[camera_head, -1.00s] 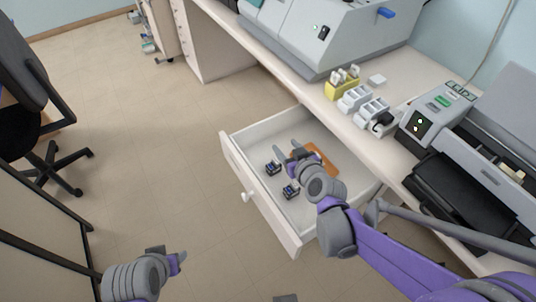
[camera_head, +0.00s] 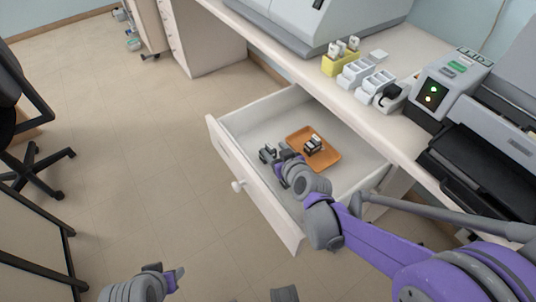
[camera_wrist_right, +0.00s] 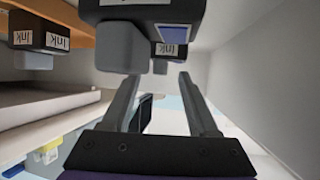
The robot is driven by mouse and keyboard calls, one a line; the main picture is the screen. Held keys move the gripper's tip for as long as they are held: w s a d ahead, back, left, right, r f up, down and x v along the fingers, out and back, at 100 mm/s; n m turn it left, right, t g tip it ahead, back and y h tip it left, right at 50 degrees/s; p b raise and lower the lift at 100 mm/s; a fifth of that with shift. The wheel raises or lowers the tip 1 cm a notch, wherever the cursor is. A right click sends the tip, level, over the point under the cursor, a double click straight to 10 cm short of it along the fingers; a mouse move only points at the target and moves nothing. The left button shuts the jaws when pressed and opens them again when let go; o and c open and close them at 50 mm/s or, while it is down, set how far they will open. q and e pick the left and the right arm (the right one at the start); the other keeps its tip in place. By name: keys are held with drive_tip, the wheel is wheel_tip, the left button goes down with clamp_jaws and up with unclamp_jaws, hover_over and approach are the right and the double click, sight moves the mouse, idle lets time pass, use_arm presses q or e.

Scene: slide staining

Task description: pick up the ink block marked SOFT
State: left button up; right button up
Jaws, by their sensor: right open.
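The open drawer (camera_head: 262,205) holds dark ink blocks. One block (camera_head: 313,146) with pale parts sits on the orange tray (camera_head: 331,161). Another block (camera_head: 268,153) is on the drawer floor, left of my right gripper (camera_head: 284,153). The wrist view shows a near block (camera_wrist_right: 150,10) at the top, beyond the fingertips, and a farther block (camera_wrist_right: 171,48) behind it. More blocks (camera_wrist_right: 39,36) show at the left. Visible labels read "Ink"; I cannot read SOFT on any. My right gripper is open and empty (camera_wrist_right: 160,85). My left gripper (camera_head: 167,275) is low at the left, away from the drawer; its jaw opening is unclear.
The drawer walls surround the right gripper; the drawer handle (camera_head: 238,186) faces the open floor. On the bench above stand a yellow holder (camera_head: 341,64), white racks (camera_head: 372,84) and a machine with lit buttons (camera_head: 432,97).

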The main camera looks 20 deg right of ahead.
sight(271, 147)
drive_tip(key=x, duration=0.3)
drive_tip(key=shift+w+a+b, duration=0.1)
drive_tip(key=shift+w+b, duration=0.05)
drive_tip(key=shift+b, duration=0.15)
drive_tip(key=shift+c, duration=0.2)
clamp_jaws()
